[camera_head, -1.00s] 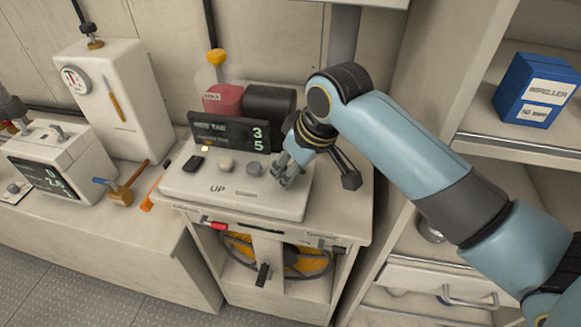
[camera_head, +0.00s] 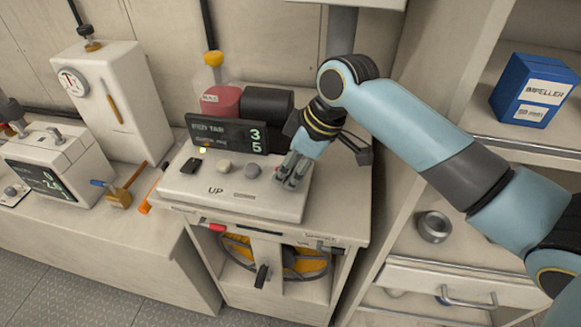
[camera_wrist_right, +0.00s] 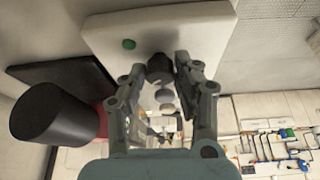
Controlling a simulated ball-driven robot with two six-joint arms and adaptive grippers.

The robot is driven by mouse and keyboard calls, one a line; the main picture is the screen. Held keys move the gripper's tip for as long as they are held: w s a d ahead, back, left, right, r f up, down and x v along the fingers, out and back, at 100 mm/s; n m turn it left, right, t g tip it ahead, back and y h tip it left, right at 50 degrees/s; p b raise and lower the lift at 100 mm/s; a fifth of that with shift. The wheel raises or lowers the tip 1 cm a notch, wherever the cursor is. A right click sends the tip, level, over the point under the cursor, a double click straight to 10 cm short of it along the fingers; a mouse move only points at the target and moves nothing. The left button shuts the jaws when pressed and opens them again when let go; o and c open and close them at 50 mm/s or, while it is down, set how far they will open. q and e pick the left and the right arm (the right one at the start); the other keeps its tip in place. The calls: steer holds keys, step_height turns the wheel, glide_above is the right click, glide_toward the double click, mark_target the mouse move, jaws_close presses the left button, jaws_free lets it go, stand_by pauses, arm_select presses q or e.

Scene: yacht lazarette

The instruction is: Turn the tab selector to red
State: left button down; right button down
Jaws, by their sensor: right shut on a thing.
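The control panel (camera_head: 215,195) is a pale box marked UP on a cabinet top. A black switch (camera_head: 192,165), a pale knob (camera_head: 224,167) and a grey knob (camera_head: 252,170) stand on it. Behind them, a dark display (camera_head: 228,136) shows 3 and 5; its small wording is hard to read. My right gripper (camera_head: 289,177) is low over the panel's right end, hiding what it grips in the head view. In the right wrist view, its fingers are shut on a dark knob (camera_wrist_right: 160,68). I cannot tell the selector's setting. My left gripper is not in view.
A red canister (camera_head: 221,102) and a black cylinder (camera_head: 266,104) stand behind the display. A mallet (camera_head: 121,195) lies left of the panel. A shelf with a blue box (camera_head: 535,90) is at the right. The wrist view shows a green button (camera_wrist_right: 128,44) near the knob.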

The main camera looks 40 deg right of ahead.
steer(key=c, duration=1)
jaws_free()
steer(key=shift+a, duration=0.1)
